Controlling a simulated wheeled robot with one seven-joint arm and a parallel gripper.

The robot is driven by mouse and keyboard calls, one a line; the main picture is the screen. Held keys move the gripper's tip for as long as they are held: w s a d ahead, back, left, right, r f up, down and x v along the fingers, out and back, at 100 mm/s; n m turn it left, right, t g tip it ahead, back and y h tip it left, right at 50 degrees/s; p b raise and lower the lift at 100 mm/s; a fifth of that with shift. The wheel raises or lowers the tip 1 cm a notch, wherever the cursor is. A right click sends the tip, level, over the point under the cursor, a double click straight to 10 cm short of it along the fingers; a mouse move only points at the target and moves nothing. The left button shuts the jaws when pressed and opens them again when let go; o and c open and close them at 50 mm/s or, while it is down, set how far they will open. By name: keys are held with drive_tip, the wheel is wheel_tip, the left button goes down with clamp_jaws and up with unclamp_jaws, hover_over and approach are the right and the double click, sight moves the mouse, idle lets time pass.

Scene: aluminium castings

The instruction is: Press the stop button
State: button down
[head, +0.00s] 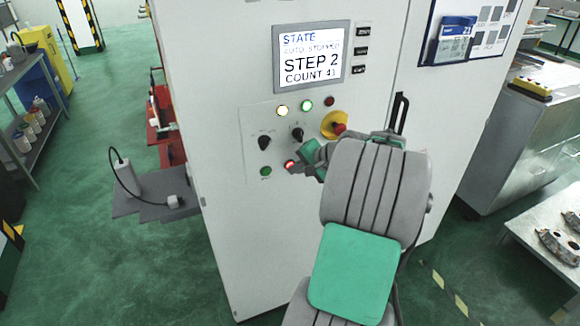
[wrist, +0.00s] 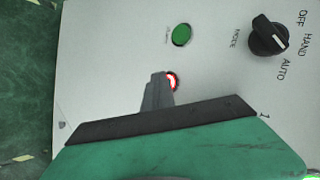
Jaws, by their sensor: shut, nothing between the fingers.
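The red stop button (head: 288,163) is lit on the lower part of the white cabinet's control panel. It also shows in the wrist view (wrist: 174,81), partly hidden behind my fingertips. My gripper (head: 296,167) is shut and empty, with its tips right at the button. In the wrist view the grey fingers (wrist: 157,93) overlap the button's left side; I cannot tell whether they touch it. The screen (head: 311,58) reads AUTO: STOPPED, STEP 2, with a count.
A green button (head: 265,171) sits left of the red one. A black mode knob (head: 264,143) and another knob (head: 297,134) are above. A red mushroom button on a yellow ring (head: 331,122) is close to my arm. Green floor (head: 120,240) is clear at left.

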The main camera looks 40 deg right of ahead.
drive_tip(key=shift+s+a, duration=0.25)
drive_tip(key=shift+s, duration=0.55)
drive_tip(key=shift+s+a, duration=0.25)
drive_tip(key=shift+s, duration=0.55)
drive_tip(key=shift+s+a, duration=0.2)
drive_tip(key=shift+s, duration=0.6)
drive_tip(key=shift+s+a, duration=0.25)
drive_tip(key=shift+s, duration=0.55)
